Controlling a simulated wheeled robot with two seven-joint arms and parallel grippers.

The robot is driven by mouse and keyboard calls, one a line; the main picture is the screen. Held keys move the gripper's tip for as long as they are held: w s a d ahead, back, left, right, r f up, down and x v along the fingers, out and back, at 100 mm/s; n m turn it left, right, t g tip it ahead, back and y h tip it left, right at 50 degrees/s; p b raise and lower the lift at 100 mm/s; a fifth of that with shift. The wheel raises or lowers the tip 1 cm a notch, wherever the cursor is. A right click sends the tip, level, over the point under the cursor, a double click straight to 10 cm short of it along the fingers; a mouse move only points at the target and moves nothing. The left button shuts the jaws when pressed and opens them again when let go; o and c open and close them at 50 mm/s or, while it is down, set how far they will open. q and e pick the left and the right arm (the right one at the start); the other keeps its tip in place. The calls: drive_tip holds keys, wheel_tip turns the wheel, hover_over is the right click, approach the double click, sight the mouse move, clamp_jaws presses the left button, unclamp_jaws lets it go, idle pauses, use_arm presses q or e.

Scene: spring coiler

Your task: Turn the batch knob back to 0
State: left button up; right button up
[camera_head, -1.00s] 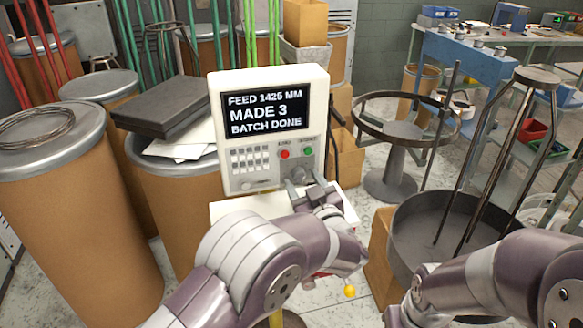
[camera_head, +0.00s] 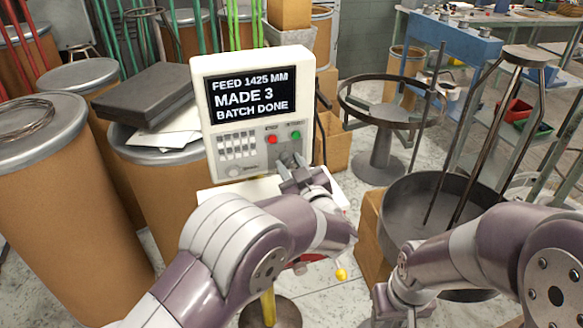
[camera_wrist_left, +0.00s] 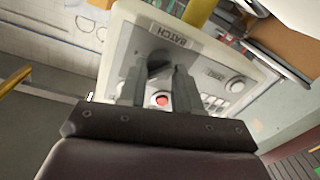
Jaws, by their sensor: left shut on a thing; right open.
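The controller box (camera_head: 200,130) stands upright, its screen reading FEED 1425 MM, MADE 3, BATCH DONE. The dark batch knob (camera_wrist_left: 156,63) sits below the upside-down BATCH label (camera_wrist_left: 174,35) in the left wrist view. My left gripper (camera_wrist_left: 158,72) is shut on it, one finger on each side. The knob's pointer and scale cannot be read. In the head view, my left gripper (camera_head: 290,168) is at the panel's lower right and mostly hides the knob. My right gripper (camera_head: 394,300) is open, only partly visible at the bottom edge, away from the panel.
A red button (camera_head: 272,139) and a green button (camera_head: 296,135) sit just above my left gripper. A keypad (camera_head: 237,146) is to their left. Cardboard drums (camera_head: 60,190) crowd the left. A dark round pan (camera_head: 405,215) stands at right, near my right arm.

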use_arm(q)
drive_tip(key=n+b, duration=0.3)
drive_tip(key=shift+f+n, duration=0.15)
drive_tip(key=shift+n, duration=0.25)
drive_tip(key=n+b, duration=0.8)
drive_tip(key=b, duration=0.1)
drive_tip(key=shift+a+n+h, duration=0.1)
drive_tip(key=shift+n+h, duration=0.3)
drive_tip(key=n+b, duration=0.8)
drive_tip(key=b, duration=0.2)
drive_tip(key=shift+a+n+h, duration=0.1)
drive_tip(key=shift+n+h, duration=0.2)
drive_tip(key=n+b, duration=0.3)
drive_tip(key=shift+n+b, duration=0.6)
drive_tip(key=shift+r, duration=0.2)
drive_tip(key=o, duration=1)
drive_tip(key=shift+f, duration=0.15)
drive_tip(key=shift+o, duration=0.2)
